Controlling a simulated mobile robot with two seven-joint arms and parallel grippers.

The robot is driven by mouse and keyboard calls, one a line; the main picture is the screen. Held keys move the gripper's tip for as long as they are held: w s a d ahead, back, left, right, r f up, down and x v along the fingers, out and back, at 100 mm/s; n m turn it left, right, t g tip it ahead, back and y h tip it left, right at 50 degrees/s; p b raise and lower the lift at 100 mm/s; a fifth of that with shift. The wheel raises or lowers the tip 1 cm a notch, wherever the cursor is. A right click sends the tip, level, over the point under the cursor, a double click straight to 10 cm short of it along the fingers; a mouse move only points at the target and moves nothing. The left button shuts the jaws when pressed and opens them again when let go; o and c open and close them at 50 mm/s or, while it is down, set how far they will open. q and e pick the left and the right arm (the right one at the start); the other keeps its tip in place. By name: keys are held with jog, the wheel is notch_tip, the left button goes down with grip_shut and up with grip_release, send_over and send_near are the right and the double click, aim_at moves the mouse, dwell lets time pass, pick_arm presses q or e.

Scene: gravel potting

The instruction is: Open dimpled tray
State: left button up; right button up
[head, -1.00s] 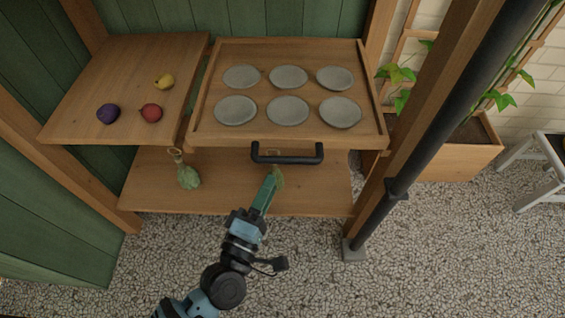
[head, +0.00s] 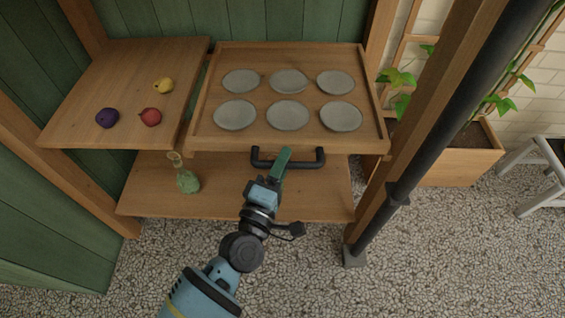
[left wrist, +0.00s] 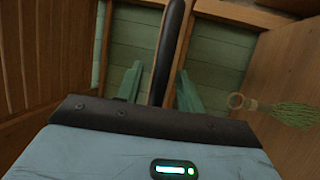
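The dimpled tray (head: 200,120) is a shallow wooden tray with several round grey dimples, set level in the wooden bench. A black bar handle (head: 308,163) is fixed to its front edge. My left gripper (head: 284,158) reaches up to the middle of the handle. In the left wrist view its two green fingers (left wrist: 158,84) are apart, and the dark handle bar (left wrist: 172,40) runs between them. I see no clear contact between fingers and bar. My right gripper is in neither view.
The left tabletop (head: 100,75) holds a purple, a red and a yellow item. A wooden post (head: 405,140) and dark pole stand to the right. Gravel floor is clear in front.

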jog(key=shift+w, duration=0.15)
pick_arm(q)
jog(key=shift+c, duration=0.5)
grip_shut()
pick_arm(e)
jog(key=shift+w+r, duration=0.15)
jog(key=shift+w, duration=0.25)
pick_arm(q)
jog(key=shift+s, duration=0.15)
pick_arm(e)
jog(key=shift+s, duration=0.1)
